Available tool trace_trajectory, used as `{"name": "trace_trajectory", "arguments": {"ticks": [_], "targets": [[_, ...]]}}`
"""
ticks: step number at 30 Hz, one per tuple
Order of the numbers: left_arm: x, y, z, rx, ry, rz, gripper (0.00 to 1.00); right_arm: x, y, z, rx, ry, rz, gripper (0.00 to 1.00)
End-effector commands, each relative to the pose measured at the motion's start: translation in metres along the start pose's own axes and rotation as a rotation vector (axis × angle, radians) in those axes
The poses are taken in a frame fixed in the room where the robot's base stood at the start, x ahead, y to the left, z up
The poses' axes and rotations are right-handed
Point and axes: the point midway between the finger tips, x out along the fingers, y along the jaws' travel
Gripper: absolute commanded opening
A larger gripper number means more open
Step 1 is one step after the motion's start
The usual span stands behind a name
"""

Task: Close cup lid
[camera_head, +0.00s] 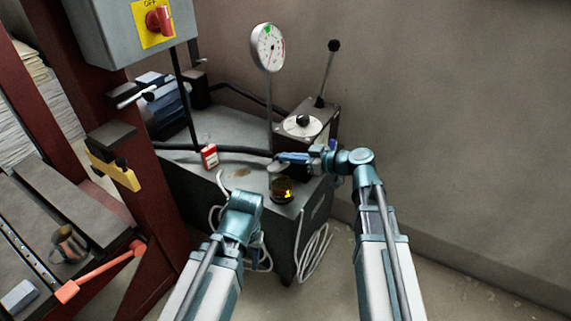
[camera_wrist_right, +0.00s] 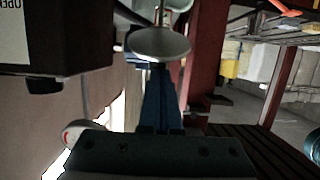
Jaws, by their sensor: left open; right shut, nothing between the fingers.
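A dark cup (camera_head: 282,190) with a yellow glint stands near the front edge of the cart top. Its pale round lid (camera_head: 279,167) is raised above the rim and tilted, not lying flat on it. The lid also shows as a grey disc in the right wrist view (camera_wrist_right: 162,44). My right gripper (camera_head: 283,157) is shut and empty, just above and behind the lid; its blue fingers show in the wrist view (camera_wrist_right: 159,72). I cannot tell if they touch the lid. My left gripper (camera_head: 242,200) is open, left of and in front of the cup; its fingertips are mostly hidden.
A box with a knob (camera_head: 303,124) and a lever stands behind the cup, beside a dial gauge (camera_head: 268,48). A red and white pack (camera_head: 209,156) lies left on the cart top (camera_head: 230,125). Cables hang at the cart's front. A red post (camera_head: 125,175) stands at left.

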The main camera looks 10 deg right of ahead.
Motion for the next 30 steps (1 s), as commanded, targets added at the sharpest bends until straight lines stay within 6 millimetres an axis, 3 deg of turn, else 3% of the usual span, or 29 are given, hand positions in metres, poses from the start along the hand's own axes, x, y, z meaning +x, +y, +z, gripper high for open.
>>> {"name": "trace_trajectory", "arguments": {"ticks": [1,9,30], "targets": [[0.024,0.002,-0.002,0.001,0.000,-0.002,0.58,0.001,-0.001,0.017,0.001,0.037,0.002,0.00],[0.088,0.008,-0.006,0.009,0.003,-0.003,0.58,-0.005,0.000,0.038,-0.001,0.252,0.003,0.00],[0.121,0.013,-0.008,0.013,0.005,0.001,0.58,-0.010,0.000,0.067,-0.002,0.285,0.002,0.00]]}}
